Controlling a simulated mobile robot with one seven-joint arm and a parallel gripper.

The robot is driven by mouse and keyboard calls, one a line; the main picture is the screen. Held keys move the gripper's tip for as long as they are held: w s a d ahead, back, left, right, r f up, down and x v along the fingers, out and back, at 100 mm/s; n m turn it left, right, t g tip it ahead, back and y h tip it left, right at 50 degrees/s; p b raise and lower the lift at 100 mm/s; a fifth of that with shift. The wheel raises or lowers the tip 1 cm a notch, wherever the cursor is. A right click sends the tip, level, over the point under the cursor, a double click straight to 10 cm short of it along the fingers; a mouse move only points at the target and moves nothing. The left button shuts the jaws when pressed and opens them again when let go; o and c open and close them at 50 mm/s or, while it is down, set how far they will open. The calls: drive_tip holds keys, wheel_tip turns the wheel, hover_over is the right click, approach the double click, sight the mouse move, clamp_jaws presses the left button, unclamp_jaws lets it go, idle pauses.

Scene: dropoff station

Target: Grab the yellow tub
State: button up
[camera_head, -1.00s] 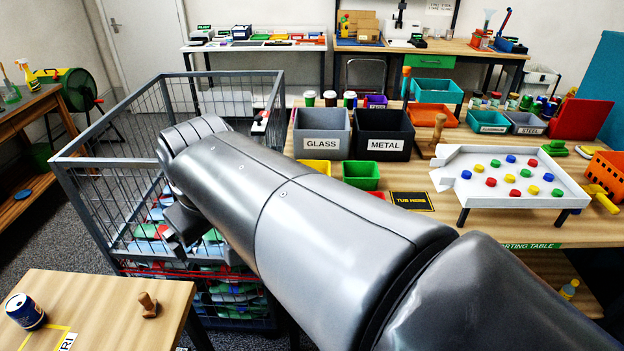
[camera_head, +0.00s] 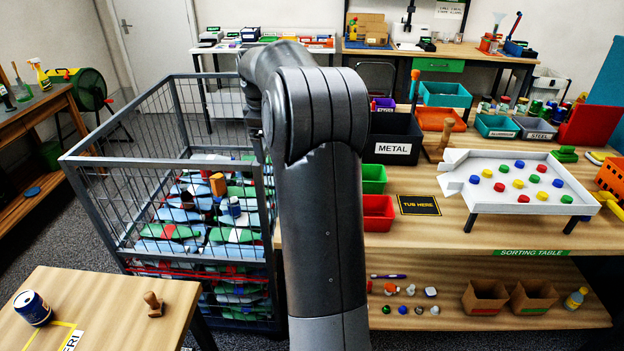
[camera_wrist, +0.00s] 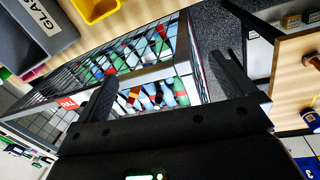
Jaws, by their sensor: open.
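The yellow tub (camera_wrist: 97,9) shows at the top edge of the wrist view, partly cut off, beside the grey GLASS bin (camera_wrist: 36,32). In the head view my arm hides the tub. My gripper (camera_wrist: 165,68) is open and empty in the wrist view, its fingers spread wide above the wire cage. The tub lies beyond the fingertips, up and to the left in that view, and is not touched. In the head view the gripper is hidden behind my arm.
The wire cage (camera_head: 88,206) holds several bottles and cartons. On the sorting table (camera_head: 425,240) stand a green tub (camera_head: 373,179), a red tub (camera_head: 378,207), a black METAL bin (camera_head: 394,150) and a white tray (camera_head: 482,203). A dark TUB HERE mark (camera_head: 419,205) is bare.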

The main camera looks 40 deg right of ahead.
drive_tip(key=shift+n+g+y, duration=0.4)
drive_tip(key=shift+n+y, duration=0.3)
drive_tip(key=shift+n, duration=0.1)
drive_tip(key=d+f, duration=0.5)
drive_tip(key=d, duration=0.1)
drive_tip(key=d+f, duration=0.5)
drive_tip(key=d, duration=0.1)
drive_tip(key=d+f, duration=0.5)
drive_tip(key=d, duration=0.1)
drive_tip(key=shift+f, duration=0.3)
drive_tip(key=shift+d+f, duration=0.15)
drive_tip(key=shift+f, duration=0.9)
drive_tip(key=shift+d+f, duration=0.2)
drive_tip(key=shift+f, duration=0.8)
drive_tip(key=shift+d+f, duration=0.15)
drive_tip(key=shift+f, duration=0.9)
drive_tip(key=c, duration=0.8)
